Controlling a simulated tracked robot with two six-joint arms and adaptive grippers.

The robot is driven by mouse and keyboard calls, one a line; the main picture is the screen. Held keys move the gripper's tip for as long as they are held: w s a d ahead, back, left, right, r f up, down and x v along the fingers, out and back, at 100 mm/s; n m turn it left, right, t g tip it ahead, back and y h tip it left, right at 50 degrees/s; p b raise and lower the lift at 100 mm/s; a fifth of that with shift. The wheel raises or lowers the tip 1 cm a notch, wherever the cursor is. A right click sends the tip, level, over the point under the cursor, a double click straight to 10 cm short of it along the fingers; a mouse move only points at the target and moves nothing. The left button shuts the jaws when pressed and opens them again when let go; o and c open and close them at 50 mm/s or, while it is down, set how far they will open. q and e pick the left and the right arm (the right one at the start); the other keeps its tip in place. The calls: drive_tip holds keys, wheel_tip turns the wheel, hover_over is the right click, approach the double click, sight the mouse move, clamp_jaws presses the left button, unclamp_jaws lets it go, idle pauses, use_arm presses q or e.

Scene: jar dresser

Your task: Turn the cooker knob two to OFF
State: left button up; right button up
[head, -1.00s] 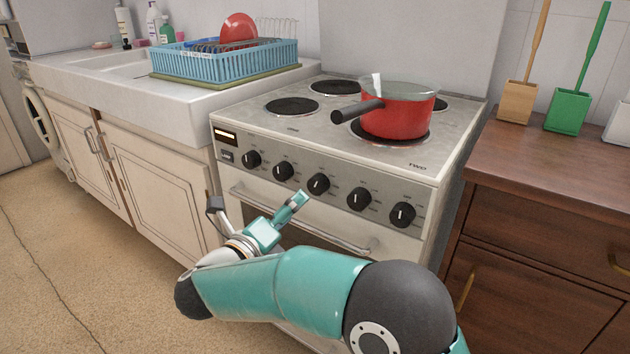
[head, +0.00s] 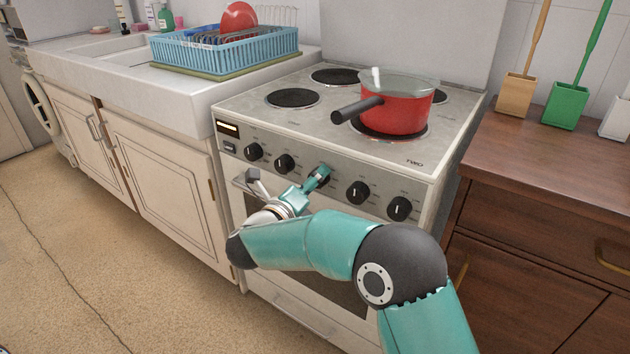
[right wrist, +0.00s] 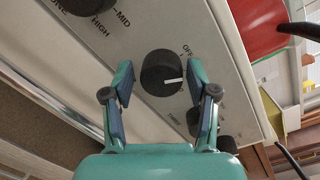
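The cooker's front panel (head: 337,182) carries a row of black knobs. My right gripper (head: 318,177) is at the middle knob and mostly hides it in the head view. In the right wrist view a black knob (right wrist: 158,76) sits between the two open fingertips (right wrist: 160,64), with a small gap showing on each side. I cannot tell how deep the fingers reach along it. The knob's white mark points right in that view, near the small OFF print (right wrist: 186,50). My left gripper is not in view.
Neighbouring knobs stand to the left (head: 284,163) and right (head: 357,192). A red pot (head: 393,113) with a glass lid stands on the hob, its black handle pointing left. The oven handle lies just below, partly hidden by my arm. A wooden dresser (head: 550,170) stands at the right.

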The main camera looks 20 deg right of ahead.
drive_tip(key=c, duration=0.8)
drive_tip(key=shift+o, duration=0.2)
drive_tip(key=n+p, duration=0.2)
drive_tip(key=n, duration=0.2)
drive_tip(key=shift+f+n, duration=0.1)
drive_tip(key=shift+n, duration=0.3)
drive_tip(key=o, duration=1.1)
drive_tip(key=shift+o, duration=0.2)
